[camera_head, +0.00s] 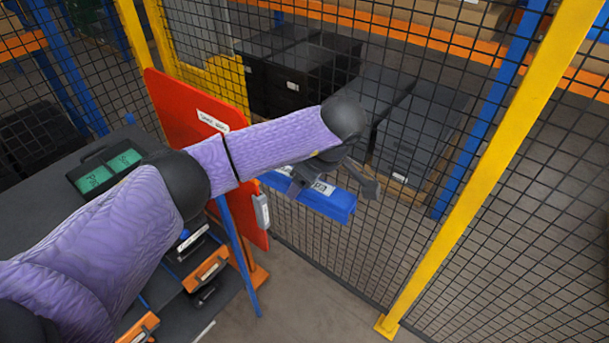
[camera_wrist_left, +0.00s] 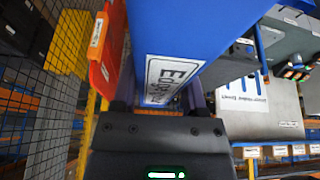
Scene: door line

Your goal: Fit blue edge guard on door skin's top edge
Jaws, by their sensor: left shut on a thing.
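The blue edge guard (camera_head: 329,204) is a long blue bar with a white label. My left gripper (camera_head: 302,182) is shut on it and holds it in the air, right of the orange-red panel and in front of the mesh fence. In the left wrist view the blue edge guard (camera_wrist_left: 215,30) fills the upper middle, its label facing the camera. The door skin appears to be the upright orange-red panel (camera_head: 175,100) with a small white label, partly hidden behind my left arm. The panel (camera_wrist_left: 108,50) also shows left of the guard in the wrist view. My right gripper is out of view.
Orange-handled items (camera_head: 205,270) sit low beside the panel. A mesh fence with a yellow post (camera_head: 480,190) stands behind and right. Floor is bare at lower centre.

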